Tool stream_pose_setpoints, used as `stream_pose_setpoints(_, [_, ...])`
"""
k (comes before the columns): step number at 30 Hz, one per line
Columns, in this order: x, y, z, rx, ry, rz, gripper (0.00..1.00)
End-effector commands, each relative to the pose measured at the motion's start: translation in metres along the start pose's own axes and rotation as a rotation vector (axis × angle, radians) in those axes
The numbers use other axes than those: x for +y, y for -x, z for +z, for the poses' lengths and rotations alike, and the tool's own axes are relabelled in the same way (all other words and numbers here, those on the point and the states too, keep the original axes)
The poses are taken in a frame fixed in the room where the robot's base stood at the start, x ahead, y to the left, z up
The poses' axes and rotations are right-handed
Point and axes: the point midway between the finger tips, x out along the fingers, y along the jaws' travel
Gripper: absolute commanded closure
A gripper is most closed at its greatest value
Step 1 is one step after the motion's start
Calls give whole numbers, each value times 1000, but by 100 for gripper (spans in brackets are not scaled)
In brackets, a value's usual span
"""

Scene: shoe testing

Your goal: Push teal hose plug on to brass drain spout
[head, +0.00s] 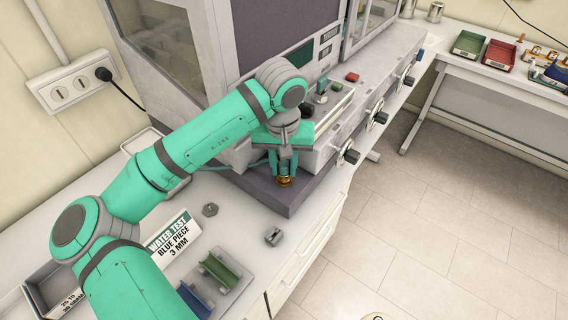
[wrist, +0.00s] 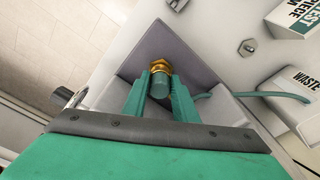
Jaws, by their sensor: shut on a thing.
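The teal hose plug (wrist: 159,86) sits between the two fingers of my gripper (wrist: 158,92) in the wrist view, and the fingers are shut on it. The brass drain spout (wrist: 160,66) shows just beyond the plug, in line with it. The plug's far end meets or nearly meets the brass; I cannot tell how far it is on. In the head view the brass spout (head: 284,182) shows just below my gripper (head: 284,172), at the lower front of the grey machine. The plug is mostly hidden there by the fingers.
A teal hose (wrist: 230,95) runs right toward a waste container (wrist: 297,85). The machine's dark base (head: 270,195) lies under the spout. A hex nut (head: 210,209), a small metal part (head: 274,236), a sign (head: 172,243) and a green block (head: 220,268) stand on the bench.

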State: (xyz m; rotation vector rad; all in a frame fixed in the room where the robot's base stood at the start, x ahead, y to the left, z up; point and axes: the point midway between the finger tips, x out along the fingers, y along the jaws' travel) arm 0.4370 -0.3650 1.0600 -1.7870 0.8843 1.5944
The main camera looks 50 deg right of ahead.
Motion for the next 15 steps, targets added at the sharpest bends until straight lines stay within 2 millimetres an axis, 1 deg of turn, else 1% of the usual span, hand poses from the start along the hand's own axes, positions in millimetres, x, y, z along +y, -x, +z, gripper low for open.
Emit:
stream_pose_setpoints(6, [0,-5,1,-1,0,1,100])
stream_pose_setpoints(7, [0,-5,1,-1,0,1,70])
stream_pose_setpoints(8, [0,-5,1,-1,0,1,62])
stream_pose_setpoints(9, [0,-5,1,-1,0,1,53])
stream_pose_setpoints(15, [0,-4,1,-1,0,1,52])
